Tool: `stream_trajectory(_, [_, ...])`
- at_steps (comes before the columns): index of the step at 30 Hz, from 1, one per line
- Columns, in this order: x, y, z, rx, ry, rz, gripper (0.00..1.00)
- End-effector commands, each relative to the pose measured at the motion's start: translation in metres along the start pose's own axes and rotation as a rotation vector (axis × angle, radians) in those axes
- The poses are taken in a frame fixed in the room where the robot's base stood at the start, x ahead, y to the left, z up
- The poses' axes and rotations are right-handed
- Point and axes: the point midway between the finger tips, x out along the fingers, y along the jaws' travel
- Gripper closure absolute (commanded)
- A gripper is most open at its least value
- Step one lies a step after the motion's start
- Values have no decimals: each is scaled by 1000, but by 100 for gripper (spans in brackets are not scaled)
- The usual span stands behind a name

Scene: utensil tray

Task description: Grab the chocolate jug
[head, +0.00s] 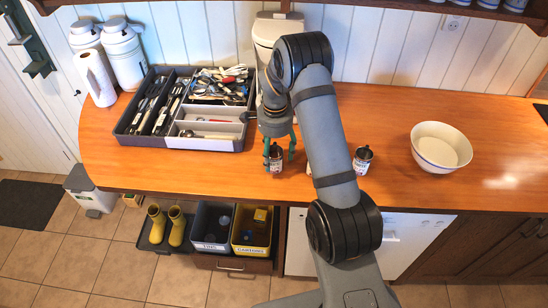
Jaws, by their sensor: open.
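My gripper (279,152) points down over the front part of the wooden counter, its green fingers open. A small dark-topped jar with a white label (276,163) stands at the fingertips, seemingly between or just behind them; contact cannot be told. A similar jar (362,160) stands upright to the right, beyond my arm. Two white jugs with grey lids, a rear one (86,37) and a nearer one (125,55), stand at the back left, far from my gripper. The labels are too small to read, so which item is the chocolate jug cannot be told.
A grey utensil tray (205,143) full of cutlery lies left of my gripper. A white appliance (277,27) stands behind my arm. A paper roll (95,78) stands at the left, a white bowl (440,147) at the right. The counter's right side is mostly clear.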

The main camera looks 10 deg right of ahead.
Motion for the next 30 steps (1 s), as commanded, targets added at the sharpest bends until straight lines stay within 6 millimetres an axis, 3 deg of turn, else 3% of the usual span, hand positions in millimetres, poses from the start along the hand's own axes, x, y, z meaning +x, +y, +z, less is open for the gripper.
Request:
stream_trajectory(5, [0, 0, 0, 0, 0, 0, 40])
stream_trajectory(30, [0, 0, -1, 0, 0, 0, 89])
